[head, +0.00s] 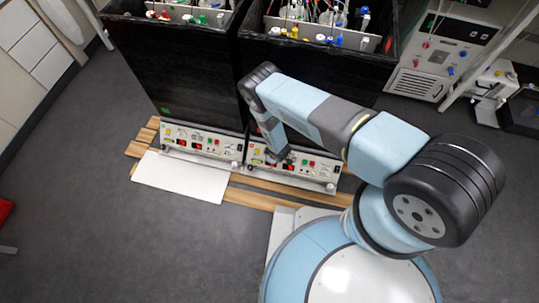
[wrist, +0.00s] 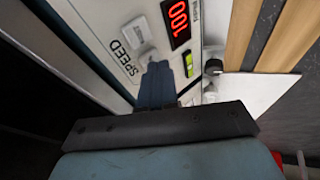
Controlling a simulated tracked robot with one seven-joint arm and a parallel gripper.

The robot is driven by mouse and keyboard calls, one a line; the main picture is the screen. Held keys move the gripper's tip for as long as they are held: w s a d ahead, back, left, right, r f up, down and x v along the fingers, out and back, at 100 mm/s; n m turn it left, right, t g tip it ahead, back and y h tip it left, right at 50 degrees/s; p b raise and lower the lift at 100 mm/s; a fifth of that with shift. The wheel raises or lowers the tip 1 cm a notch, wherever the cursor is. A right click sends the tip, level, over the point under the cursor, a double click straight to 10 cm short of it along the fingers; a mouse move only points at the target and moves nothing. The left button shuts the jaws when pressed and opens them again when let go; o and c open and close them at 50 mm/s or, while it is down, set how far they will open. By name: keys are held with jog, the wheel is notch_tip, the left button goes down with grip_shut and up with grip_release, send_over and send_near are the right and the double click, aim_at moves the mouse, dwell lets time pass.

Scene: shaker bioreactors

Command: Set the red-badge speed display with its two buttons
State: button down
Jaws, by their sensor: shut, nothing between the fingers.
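The speed display (wrist: 179,20) shows glowing red digits that look like 100, turned sideways in the wrist view. The word SPEED (wrist: 121,57) is printed beside it. A pale square button (wrist: 138,32) lies next to the display; a second pale button is partly visible by my fingertips, mostly hidden. My gripper (wrist: 157,72) is shut and empty, its tips close to the panel; I cannot tell if they touch. In the head view my gripper (head: 280,158) is at the right control panel (head: 318,171). No red badge can be made out clearly.
A similar panel (head: 201,143) stands to the left. Black-walled shaker boxes (head: 190,70) rise behind both panels. A white sheet (head: 180,177) and wooden slats (head: 262,199) lie in front. A small yellow-green level (wrist: 188,65) and a dark knob (wrist: 213,66) are near my fingers.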

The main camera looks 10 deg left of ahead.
jog(key=shift+w+f, duration=0.25)
